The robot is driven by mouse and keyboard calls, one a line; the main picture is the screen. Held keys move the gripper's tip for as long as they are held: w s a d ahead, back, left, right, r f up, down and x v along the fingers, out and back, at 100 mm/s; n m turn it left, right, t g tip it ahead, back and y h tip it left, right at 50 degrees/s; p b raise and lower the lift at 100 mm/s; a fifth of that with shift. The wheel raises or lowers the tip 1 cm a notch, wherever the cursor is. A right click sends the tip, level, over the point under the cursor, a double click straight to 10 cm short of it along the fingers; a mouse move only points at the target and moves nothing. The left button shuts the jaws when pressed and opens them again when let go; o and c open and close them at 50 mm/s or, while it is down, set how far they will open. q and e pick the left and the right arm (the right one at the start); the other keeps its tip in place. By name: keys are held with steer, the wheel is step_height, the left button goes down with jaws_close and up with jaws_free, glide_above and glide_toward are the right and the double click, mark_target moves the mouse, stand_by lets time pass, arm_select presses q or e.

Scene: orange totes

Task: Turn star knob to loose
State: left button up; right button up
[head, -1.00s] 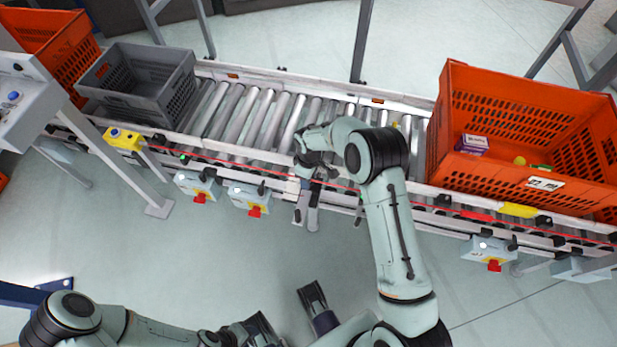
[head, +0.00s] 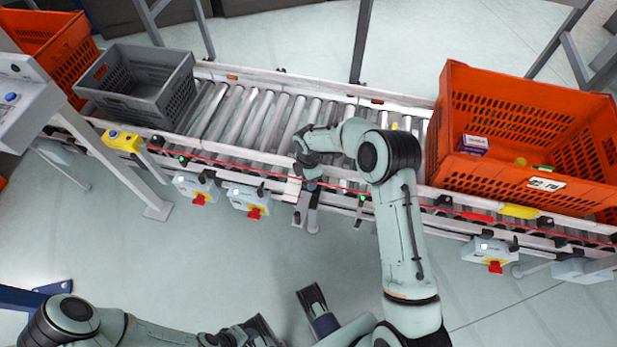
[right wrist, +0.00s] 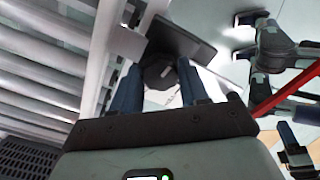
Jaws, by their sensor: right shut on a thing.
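The dark star knob (right wrist: 158,75) shows in the right wrist view, between the two blue fingers of my right gripper (right wrist: 158,92). The fingers are shut on it, one at each side. A dark plate lies behind the knob. In the head view my right gripper (head: 306,200) points down at the front edge of the conveyor, and the knob is hidden there by the gripper and wrist. Any loose or tight marking cannot be made out. My left gripper (head: 290,316) is at the bottom of the head view, with its fingers apart and nothing between them.
The roller conveyor (head: 245,115) runs across the view. A grey crate (head: 135,105) stands at its left and an orange tote (head: 500,180) with small packages at its right. Grey boxes with red knobs (head: 198,199) hang along the front rail. The floor in front is clear.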

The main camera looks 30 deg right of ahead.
steer(key=shift+n, duration=0.6)
steer(key=o, duration=1.1)
steer(key=shift+c, duration=0.2)
steer(key=shift+r, duration=0.1)
step_height(320, 180, up, 13)
steer(key=p, duration=0.1)
steer(key=shift+r+p, duration=0.15)
steer(key=shift+p, duration=0.25)
